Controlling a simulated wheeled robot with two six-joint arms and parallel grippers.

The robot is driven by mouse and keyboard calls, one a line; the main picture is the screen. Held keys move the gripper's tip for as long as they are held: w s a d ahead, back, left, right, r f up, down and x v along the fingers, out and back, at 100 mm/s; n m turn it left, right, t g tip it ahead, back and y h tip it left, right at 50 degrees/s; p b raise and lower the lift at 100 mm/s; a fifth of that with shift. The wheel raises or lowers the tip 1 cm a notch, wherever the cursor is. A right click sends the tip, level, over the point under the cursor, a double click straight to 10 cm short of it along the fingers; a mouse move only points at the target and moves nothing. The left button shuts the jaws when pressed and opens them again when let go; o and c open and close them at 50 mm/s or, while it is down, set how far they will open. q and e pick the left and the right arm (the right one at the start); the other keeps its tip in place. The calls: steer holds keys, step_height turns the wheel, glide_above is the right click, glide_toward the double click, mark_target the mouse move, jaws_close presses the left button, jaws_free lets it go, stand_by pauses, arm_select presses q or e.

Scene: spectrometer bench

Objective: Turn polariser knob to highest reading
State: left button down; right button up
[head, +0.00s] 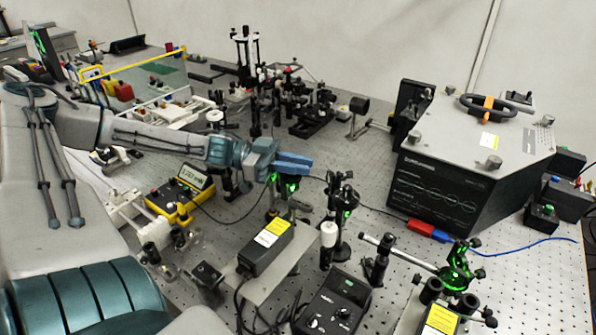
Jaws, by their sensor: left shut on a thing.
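My left gripper (296,164) reaches in from the left over the middle of the bench, its blue fingers pointing right. It is shut at the top of a small optic mount lit green (289,187), which I take to be the polariser mount. The polariser knob is hidden by the fingers, so its angle cannot be seen. A yellow power meter (180,208) with a lit display (188,184) stands left of the mount, below my forearm. Its reading ends in mW, but the digits are too small to read surely. My right gripper is not in view.
A black laser box (266,248) with a yellow label lies just in front of the mount. Posts with green-lit optics (345,200) stand close on the right. A large grey spectrometer (470,160) fills the right. Several optics crowd the back; cables cross the perforated bench.

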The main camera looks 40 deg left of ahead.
arm_select(q)
steer(key=shift+g, duration=0.3)
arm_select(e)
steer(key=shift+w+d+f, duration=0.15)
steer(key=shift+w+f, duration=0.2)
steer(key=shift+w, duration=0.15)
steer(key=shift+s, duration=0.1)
arm_select(q)
steer(key=c, duration=1.3)
jaws_free()
steer(key=shift+c, duration=0.2)
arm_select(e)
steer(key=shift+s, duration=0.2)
